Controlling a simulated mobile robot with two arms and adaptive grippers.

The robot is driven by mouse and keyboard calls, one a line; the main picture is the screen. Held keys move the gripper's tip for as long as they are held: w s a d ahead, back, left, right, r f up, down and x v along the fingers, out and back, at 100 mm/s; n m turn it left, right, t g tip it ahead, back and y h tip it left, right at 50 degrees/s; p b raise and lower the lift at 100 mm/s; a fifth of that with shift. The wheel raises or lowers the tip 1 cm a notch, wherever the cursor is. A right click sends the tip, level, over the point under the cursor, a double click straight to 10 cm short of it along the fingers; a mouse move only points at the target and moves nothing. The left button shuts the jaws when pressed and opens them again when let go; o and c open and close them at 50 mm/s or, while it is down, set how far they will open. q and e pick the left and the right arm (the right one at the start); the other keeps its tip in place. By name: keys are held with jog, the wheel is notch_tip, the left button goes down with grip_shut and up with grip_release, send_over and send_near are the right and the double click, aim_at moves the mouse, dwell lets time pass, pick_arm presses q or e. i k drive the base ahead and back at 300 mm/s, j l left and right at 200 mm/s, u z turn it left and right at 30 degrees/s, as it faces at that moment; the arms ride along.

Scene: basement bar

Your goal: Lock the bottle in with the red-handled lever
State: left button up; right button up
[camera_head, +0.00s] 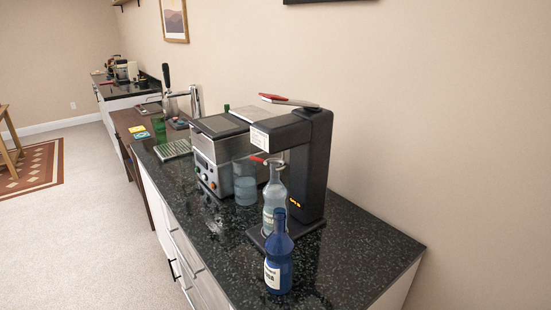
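A black carbonating machine (318,165) stands on the dark counter (345,260). A clear bottle (274,205) stands upright at its front, its neck close under the machine's head; I cannot tell whether it is seated. A small red-handled lever (258,160) sticks out to the left beside the bottle's neck. A second red-topped handle (286,100) lies on top of the machine, slightly tilted. A blue bottle with a white label (278,255) stands in front and partly hides the clear bottle's base. Neither of my grippers is in view.
A clear cup (245,188) and a steel coffee machine (205,172) stand left of the black machine. Beyond are a striped mat (174,149), a green cup (158,127) and a tap (167,90). The counter's right end is clear.

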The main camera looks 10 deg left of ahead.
aim_at(266, 162)
jog(key=i+j+z, duration=0.3)
jog(key=j, duration=0.8)
jog(key=i+j+z, duration=0.15)
jog(key=j+z, duration=0.15)
jog(key=j, duration=0.8)
jog(key=j+z, duration=0.3)
jog(key=j, duration=0.85)
